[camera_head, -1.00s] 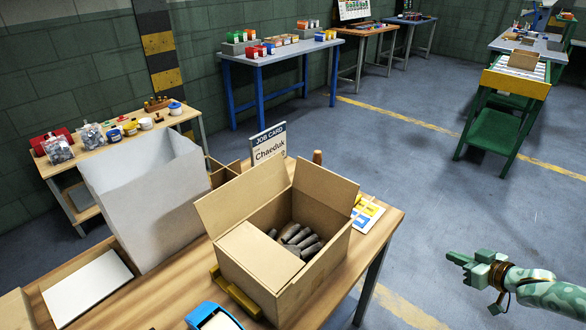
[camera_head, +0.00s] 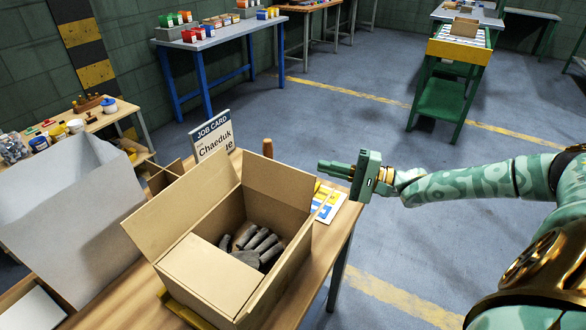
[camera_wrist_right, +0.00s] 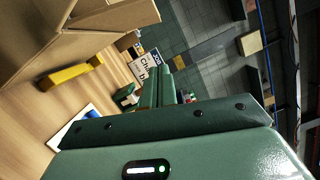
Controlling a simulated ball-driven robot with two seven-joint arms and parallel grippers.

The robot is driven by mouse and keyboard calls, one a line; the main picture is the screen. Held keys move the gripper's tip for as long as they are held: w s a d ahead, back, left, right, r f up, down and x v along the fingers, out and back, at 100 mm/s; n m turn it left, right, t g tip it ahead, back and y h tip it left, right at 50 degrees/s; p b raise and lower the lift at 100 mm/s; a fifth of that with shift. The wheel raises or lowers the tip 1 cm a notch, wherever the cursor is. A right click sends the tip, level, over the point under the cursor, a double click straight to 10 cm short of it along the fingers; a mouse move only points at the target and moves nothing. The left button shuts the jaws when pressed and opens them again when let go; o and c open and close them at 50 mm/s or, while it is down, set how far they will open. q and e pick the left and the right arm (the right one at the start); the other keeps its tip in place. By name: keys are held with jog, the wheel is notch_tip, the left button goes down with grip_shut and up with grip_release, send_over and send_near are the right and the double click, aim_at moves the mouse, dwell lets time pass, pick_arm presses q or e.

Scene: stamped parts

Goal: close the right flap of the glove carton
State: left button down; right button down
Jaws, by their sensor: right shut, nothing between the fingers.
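The glove carton (camera_head: 185,278) is an open brown cardboard box on the wooden table, with grey gloves (camera_head: 258,243) inside. Its near flap (camera_head: 212,270) lies folded inward over part of the opening. The left flap (camera_head: 180,212) stands up and leans outward. The flap at the far right (camera_head: 280,188) stands raised. My right gripper (camera_head: 322,169) is shut and empty, just right of that raised flap's upper edge; I cannot tell whether they touch. In the wrist view, the shut fingers (camera_wrist_right: 162,86) point past the carton (camera_wrist_right: 35,35). My left gripper is not in view.
A job card (camera_head: 212,135) stands behind the carton, near a wooden peg (camera_head: 268,148). A coloured sheet (camera_head: 328,203) lies under the gripper. A large white bin (camera_head: 75,215) is at the left. A yellow bar (camera_wrist_right: 70,76) lies beside the carton. Open floor lies right of the table.

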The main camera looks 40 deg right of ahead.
aim_at(291, 170)
jog(key=w+a+r, duration=0.1)
jog(key=w+a, duration=0.2)
jog(key=a, duration=0.4)
jog(key=shift+w+a+r, duration=0.2)
jog(key=shift+w+r, duration=0.05)
jog(key=shift+w, duration=0.05)
jog(key=n+p, duration=0.1)
jog(key=p, duration=0.1)
jog(key=s+a+r+n+p, duration=0.1)
jog(key=p, duration=0.1)
jog(key=shift+a+r+n, duration=0.25)
jog(key=shift+a+n, duration=0.05)
jog(key=shift+n, duration=0.1)
jog(key=shift+a+f+g, duration=0.1)
jog(key=shift+g, duration=0.2)
jog(key=shift+w+f, duration=0.1)
jog(key=shift+f, duration=0.2)
